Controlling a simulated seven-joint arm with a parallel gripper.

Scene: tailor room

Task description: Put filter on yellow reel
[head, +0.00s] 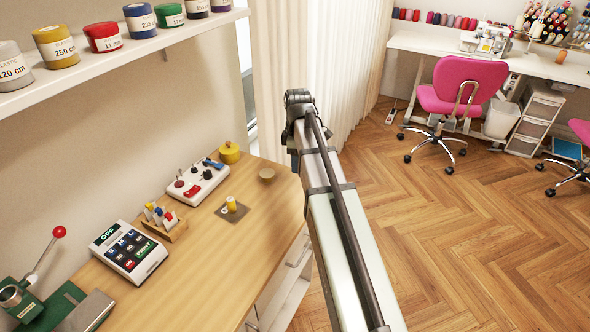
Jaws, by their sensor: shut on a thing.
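Several yellow things could be the yellow reel. A yellow drum marked 250 cm (57,46) stands on the wall shelf. A small yellow spool-like piece (232,204) stands on a dark square mat (240,215) on the wooden counter. A round yellow item with a knob on top (229,152) stands at the counter's far end by the wall. I cannot pick out a filter. My arm rises from the lower right to a joint near the picture's middle; my gripper and anything in it are out of sight.
The counter (190,245) holds a label machine (129,252), a wooden tool block (165,226), a white control box (198,183), a green lever press (40,305) and a small brown dish (267,175). The white shelf (120,57) overhangs it. Bare wood lies at the counter's front.

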